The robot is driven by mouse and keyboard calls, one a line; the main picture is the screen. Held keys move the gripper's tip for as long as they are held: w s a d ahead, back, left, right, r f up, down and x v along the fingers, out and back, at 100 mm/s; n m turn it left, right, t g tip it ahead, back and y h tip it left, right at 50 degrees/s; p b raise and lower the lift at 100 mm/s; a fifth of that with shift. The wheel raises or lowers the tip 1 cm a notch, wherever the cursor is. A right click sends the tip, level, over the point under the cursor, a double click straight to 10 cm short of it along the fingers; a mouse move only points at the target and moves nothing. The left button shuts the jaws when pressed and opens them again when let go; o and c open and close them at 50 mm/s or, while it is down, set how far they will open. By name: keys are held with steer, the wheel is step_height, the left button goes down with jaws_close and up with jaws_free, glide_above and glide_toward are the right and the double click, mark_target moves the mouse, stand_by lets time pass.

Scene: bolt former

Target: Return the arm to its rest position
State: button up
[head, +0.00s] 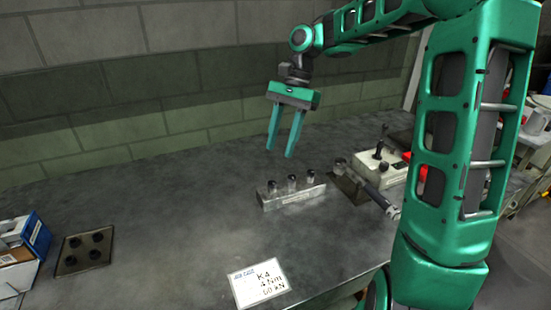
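My gripper (283,131) hangs above the back of the grey worktable with its two green fingers pointing down. The fingers stand apart with nothing between them, so it is open and empty. My green arm reaches in from the right and over the table. The gripper is to the left of and above a metal block (291,197) that holds several dark-topped cylindrical pieces standing upright. The fingertips look clear of the block and the pieces.
A light box with a lever (380,166) and a rod-like tool (382,202) lie right of the block. A dark plate with holes (84,251) and blue-white boxes (25,240) are at left. A white card (259,285) lies in front. The table's left middle is bare.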

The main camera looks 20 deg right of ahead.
steer(key=shift+v, duration=0.85)
steer(key=s+d+f+n+h, duration=0.1)
steer(key=s+d, duration=0.3)
steer(key=s, duration=0.5)
steer(key=s+d+f+n+t+h, duration=0.1)
steer(key=s+d+f+n, duration=0.1)
steer(key=s, duration=0.8)
steer(key=s+d+f+n+t+h, duration=0.1)
steer(key=s+d+f, duration=0.3)
steer(key=s, duration=0.6)
steer(key=d+n, duration=0.1)
steer(key=d, duration=0.1)
steer(key=shift+d+n+h, duration=0.3)
steer(key=shift+d+h, duration=0.05)
steer(key=shift+h, duration=0.05)
steer(key=shift+f, duration=0.15)
